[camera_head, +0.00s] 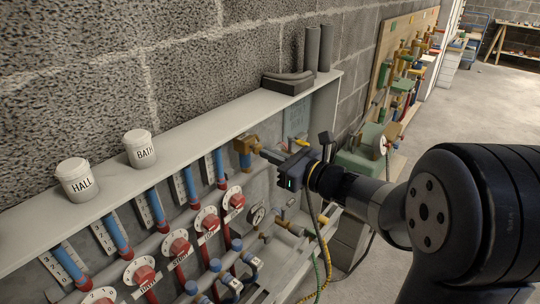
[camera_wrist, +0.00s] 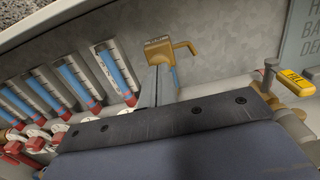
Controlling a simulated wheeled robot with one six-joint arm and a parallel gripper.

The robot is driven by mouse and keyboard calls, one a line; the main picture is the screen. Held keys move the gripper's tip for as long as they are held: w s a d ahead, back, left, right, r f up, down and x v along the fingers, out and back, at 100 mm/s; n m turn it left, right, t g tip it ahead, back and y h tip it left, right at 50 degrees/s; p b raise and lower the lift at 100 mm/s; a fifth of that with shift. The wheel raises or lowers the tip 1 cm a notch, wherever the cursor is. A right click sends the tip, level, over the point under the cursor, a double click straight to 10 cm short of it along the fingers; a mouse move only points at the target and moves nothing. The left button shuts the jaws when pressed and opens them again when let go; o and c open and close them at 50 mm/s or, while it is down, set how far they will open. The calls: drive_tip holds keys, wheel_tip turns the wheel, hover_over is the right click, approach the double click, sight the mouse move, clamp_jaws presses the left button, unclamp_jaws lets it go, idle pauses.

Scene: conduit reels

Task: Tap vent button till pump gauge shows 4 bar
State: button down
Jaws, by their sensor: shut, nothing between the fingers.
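The brass vent (camera_head: 246,144) sits high on the back wall of the cabinet, under the shelf, with a bent spout at its side. It also shows at the top of the wrist view (camera_wrist: 158,50), with small unreadable lettering on top. My gripper (camera_head: 263,152) is shut and empty, its tips right at the vent; I cannot tell whether they touch it. In the wrist view the fingers (camera_wrist: 158,82) partly cover the vent's lower body, and no separate button can be made out. A round white gauge (camera_head: 383,145) stands on the green pump (camera_head: 360,160) at the right; its reading is too small to tell.
A second gauge (camera_head: 257,215) sits among the manifold pipes. Several blue flow tubes (camera_head: 117,234) and red valve knobs (camera_head: 180,246) lie left of my gripper. White HALL (camera_head: 77,180) and BATH (camera_head: 140,149) pots stand on the shelf (camera_head: 185,131).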

drive_tip(key=shift+w+a, duration=0.15)
drive_tip(key=shift+a, duration=0.1)
